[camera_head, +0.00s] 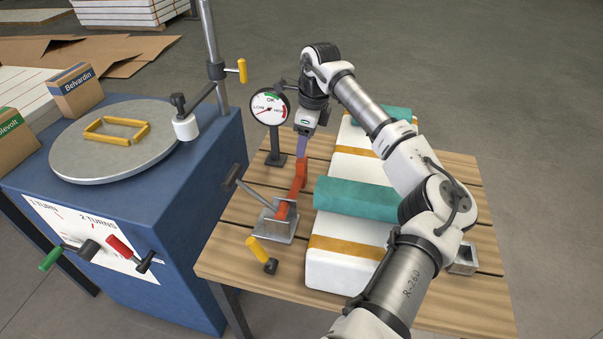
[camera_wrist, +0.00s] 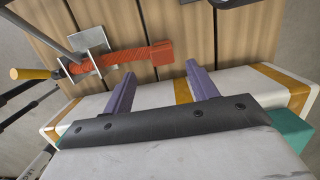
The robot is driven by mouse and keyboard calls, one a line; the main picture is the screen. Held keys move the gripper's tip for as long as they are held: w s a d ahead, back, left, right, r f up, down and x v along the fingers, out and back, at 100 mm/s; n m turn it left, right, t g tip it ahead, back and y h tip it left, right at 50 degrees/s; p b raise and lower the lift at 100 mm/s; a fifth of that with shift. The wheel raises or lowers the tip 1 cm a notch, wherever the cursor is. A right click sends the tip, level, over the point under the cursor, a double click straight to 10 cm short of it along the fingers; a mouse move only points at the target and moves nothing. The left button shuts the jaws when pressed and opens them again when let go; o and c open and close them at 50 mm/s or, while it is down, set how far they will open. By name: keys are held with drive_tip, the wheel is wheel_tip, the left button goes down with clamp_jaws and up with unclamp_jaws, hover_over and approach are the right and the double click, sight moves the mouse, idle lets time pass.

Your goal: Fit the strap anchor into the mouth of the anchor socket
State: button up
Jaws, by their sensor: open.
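The strap anchor (camera_head: 301,172) is a red block at the end of an orange strap. The strap runs from a grey metal tensioner (camera_head: 285,236) on the wooden table. In the wrist view the red block (camera_wrist: 162,53) lies just beyond the open fingertips, about midway between them. My gripper (camera_head: 301,150) is open and empty, its purple fingers close to the block; contact cannot be told. The wrist view shows both fingers (camera_wrist: 160,72) apart. A small grey open metal box, apparently the anchor socket (camera_head: 463,260), is at the table's right, partly behind my arm.
A white package (camera_head: 330,271) with ochre bands and teal pads (camera_head: 350,197) lies between the tensioner and the socket. A dial gauge (camera_head: 269,107) stands behind the strap. A blue machine (camera_head: 205,200) with a turntable (camera_head: 80,160) borders the table on the left.

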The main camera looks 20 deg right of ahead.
sight(302, 161)
drive_tip(key=f, duration=0.5)
drive_tip(key=f+p, duration=0.1)
drive_tip(key=f, duration=0.2)
drive_tip(key=shift+w+a+f, duration=0.15)
drive_tip(key=shift+w+a, duration=0.15)
drive_tip(key=shift+w, duration=0.1)
drive_tip(key=c, duration=1.2)
drive_tip(key=shift+c, duration=0.2)
wheel_tip(302, 161, up, 20)
drive_tip(key=b, duration=0.1)
